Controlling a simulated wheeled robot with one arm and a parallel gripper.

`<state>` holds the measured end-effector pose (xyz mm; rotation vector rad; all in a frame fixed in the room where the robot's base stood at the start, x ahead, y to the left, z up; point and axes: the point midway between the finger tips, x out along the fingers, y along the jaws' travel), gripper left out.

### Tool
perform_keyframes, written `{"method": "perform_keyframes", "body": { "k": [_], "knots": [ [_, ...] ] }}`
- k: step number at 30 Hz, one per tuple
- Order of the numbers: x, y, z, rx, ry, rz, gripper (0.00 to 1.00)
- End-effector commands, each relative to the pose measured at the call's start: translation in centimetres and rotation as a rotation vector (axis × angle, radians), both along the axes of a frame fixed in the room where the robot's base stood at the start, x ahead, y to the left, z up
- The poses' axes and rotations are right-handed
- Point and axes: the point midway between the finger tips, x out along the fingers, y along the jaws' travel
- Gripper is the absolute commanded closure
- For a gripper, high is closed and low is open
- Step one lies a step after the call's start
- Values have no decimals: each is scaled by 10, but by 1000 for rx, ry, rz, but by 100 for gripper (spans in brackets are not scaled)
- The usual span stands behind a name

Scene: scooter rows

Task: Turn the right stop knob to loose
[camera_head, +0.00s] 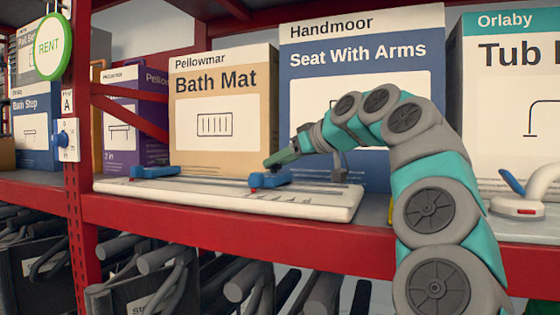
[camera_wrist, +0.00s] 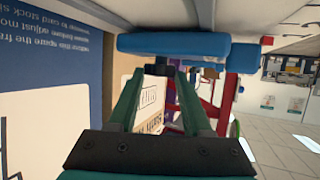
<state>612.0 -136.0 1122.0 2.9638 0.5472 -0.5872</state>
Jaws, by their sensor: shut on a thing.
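A white board (camera_head: 225,197) lies on the red shelf with two blue stops on it. The right blue stop (camera_head: 272,179) has a red tip at its left end; the left blue stop (camera_head: 157,171) looks alike. My gripper (camera_head: 268,163) reaches from the right and its tips are at the right stop. In the wrist view the blue stop (camera_wrist: 172,45) lies across the top, and my green fingers (camera_wrist: 160,75) are shut on a small dark knob (camera_wrist: 161,66) beside it. The knob is mostly hidden by the fingers, so its turn cannot be read.
Boxes stand close behind the board: Bath Mat (camera_head: 222,105) and Seat With Arms (camera_head: 350,75). A grey fitting (camera_head: 338,172) sits at the board's right end. A white-and-red part (camera_head: 518,208) lies farther right. The red post (camera_head: 77,150) stands at left; dark tubes hang below the shelf.

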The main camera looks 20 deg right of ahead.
Motion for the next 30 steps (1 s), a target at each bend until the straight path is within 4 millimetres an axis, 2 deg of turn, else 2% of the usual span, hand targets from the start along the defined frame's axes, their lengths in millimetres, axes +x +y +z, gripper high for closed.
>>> {"method": "perform_keyframes", "body": {
  "k": [30],
  "knots": [
    [1,-3,-1,0,2,145,100]
  ]
}}
